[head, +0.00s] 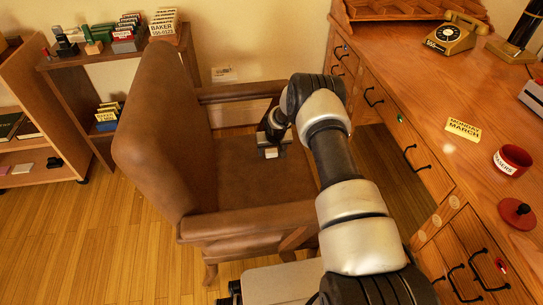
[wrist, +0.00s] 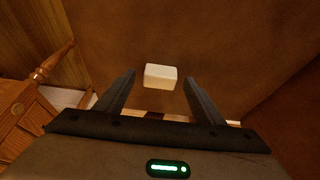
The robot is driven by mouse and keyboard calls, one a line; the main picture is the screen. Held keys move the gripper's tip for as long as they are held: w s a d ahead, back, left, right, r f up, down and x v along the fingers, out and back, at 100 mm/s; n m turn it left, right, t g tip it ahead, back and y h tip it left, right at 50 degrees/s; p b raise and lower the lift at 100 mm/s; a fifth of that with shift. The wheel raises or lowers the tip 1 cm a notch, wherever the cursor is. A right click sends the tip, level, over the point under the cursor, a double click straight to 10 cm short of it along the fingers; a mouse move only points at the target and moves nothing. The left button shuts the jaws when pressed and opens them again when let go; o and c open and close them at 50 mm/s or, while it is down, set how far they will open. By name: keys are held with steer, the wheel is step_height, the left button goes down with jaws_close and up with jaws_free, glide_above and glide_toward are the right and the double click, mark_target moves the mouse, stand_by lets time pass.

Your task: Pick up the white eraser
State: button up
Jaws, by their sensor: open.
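The white eraser (wrist: 160,76) shows in the wrist view as a small pale block on the brown leather chair seat (wrist: 225,40). It lies just ahead of my gripper (wrist: 158,88), between the lines of the two dark fingers. The fingers are apart and nothing is held between them. In the head view my arm reaches over the armrest, and my gripper (head: 272,152) points down over the chair seat (head: 240,180). I cannot make out the eraser clearly in the head view; the gripper hides that part of the seat.
The brown armchair's (head: 155,130) back and armrests enclose the seat. Shelves stand at the left; the floor between is clear.

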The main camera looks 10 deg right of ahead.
steer(key=shift+w+f, duration=0.1)
steer(key=shift+f, duration=0.15)
steer(key=shift+r, duration=0.1)
steer(key=c, duration=1.1)
